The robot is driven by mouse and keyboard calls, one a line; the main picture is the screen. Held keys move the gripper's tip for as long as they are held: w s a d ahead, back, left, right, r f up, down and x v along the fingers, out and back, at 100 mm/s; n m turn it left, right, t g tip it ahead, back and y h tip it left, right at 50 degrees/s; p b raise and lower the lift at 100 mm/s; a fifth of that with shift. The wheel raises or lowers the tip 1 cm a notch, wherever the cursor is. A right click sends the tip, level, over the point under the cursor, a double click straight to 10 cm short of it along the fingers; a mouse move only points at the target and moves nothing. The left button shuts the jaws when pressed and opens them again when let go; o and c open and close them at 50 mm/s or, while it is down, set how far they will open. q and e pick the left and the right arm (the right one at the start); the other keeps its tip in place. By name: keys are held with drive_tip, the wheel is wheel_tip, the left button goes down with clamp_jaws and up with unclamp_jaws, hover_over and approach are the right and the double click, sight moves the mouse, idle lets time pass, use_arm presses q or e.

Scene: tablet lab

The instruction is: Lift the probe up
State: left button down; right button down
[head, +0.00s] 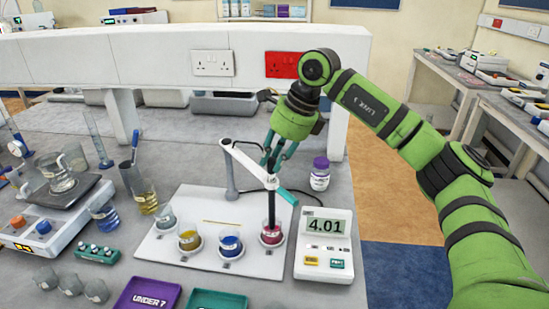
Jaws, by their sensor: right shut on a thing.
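The probe (271,204) is a thin dark upright rod at the end of a white jointed holder arm (247,163). Its lower end reaches down into a small beaker of red liquid (271,234). My right gripper (271,168) comes down from above with its teal fingers shut on the top of the probe. The fingers partly hide the probe's top. The meter (323,246), right of the red beaker, reads 4.01. My left gripper is not in view.
A white board (207,214) carries the red beaker, a blue beaker (231,245), a yellow one (190,238) and a clear one (166,219). A purple-capped bottle (320,180) stands close right of my gripper. Purple (146,295) and green (217,300) trays lie in front.

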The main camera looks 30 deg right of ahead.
wheel_tip(320, 180, up, 7)
drive_tip(key=p, duration=0.4)
drive_tip(key=shift+w+a, duration=0.1)
drive_tip(key=shift+w, duration=0.1)
drive_tip(key=c, duration=1.3)
unclamp_jaws()
drive_tip(key=shift+r, duration=0.1)
drive_tip(key=shift+o, duration=0.8)
drive_tip(key=v, duration=1.2)
